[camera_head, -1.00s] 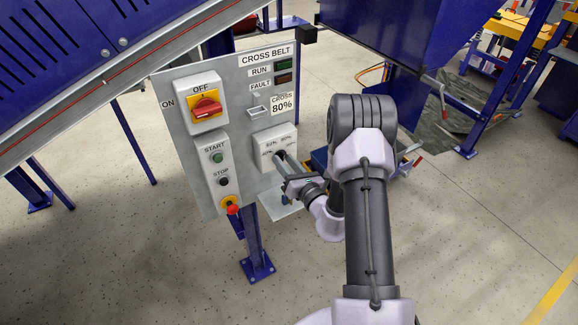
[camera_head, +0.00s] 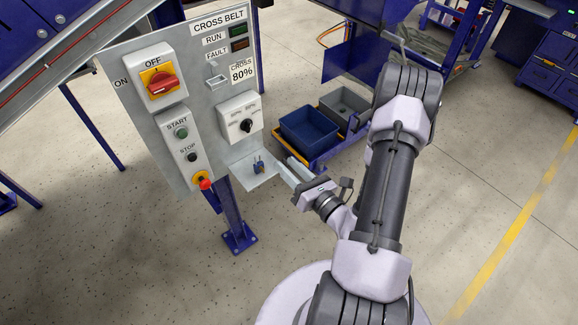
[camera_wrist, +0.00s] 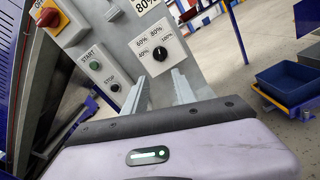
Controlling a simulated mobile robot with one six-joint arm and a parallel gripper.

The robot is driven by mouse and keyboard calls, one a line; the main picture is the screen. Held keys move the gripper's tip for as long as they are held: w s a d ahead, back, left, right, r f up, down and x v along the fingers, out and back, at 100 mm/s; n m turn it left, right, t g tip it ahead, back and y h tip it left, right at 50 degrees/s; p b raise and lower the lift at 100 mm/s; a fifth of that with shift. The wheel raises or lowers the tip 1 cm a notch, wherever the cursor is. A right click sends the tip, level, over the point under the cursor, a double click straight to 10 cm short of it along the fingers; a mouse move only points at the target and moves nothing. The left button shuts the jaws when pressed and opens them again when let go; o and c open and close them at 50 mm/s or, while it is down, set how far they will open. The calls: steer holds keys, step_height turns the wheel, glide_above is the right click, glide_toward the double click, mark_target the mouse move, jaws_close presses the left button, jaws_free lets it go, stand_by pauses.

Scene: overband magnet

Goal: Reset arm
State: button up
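My gripper (camera_head: 293,172) is to the right of the control panel's small shelf, below and right of the speed selector (camera_head: 247,125). In the wrist view its two fingers (camera_wrist: 159,92) stand apart with nothing between them. The selector (camera_wrist: 160,54) shows beyond the fingertips, clear of them, a black knob on a white plate marked with percentages. The grey panel (camera_head: 208,125) carries a red and yellow rotary switch (camera_head: 160,83), a green start button (camera_head: 181,132), a black stop button (camera_head: 192,157) and a red knob (camera_head: 205,184).
A small blue item (camera_head: 258,166) sits on the shelf (camera_head: 243,179), close to my fingers. A blue bin (camera_head: 308,127) and a grey bin (camera_head: 347,106) stand behind my gripper. The panel's blue post (camera_head: 232,215) stands below. Open floor lies to the right.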

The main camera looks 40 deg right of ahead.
steer(key=w+a+r+n+y, duration=0.2)
steer(key=a+r+n+y, duration=0.4)
steer(key=a+r+y, duration=0.15)
steer(key=s+a+r+n+g+y, duration=0.3)
steer(key=a+n+g+y, duration=0.1)
steer(key=a+n+g, duration=0.3)
steer(key=s+a+r+n+g+y, duration=0.3)
steer(key=a+n+g, duration=0.25)
steer(key=a, duration=0.35)
steer(key=s+a+n+g+h+b, duration=0.1)
steer(key=s+a+n+g+h, duration=0.4)
steer(key=s+n, duration=0.5)
steer(key=d+r+n+t+h, duration=0.5)
steer(key=d+n+h, duration=0.1)
steer(key=d+h, duration=0.1)
steer(key=shift+w+d+r+n+h+b, duration=0.2)
steer(key=shift+d+n+h+b, duration=0.15)
steer(key=shift+h, duration=0.2)
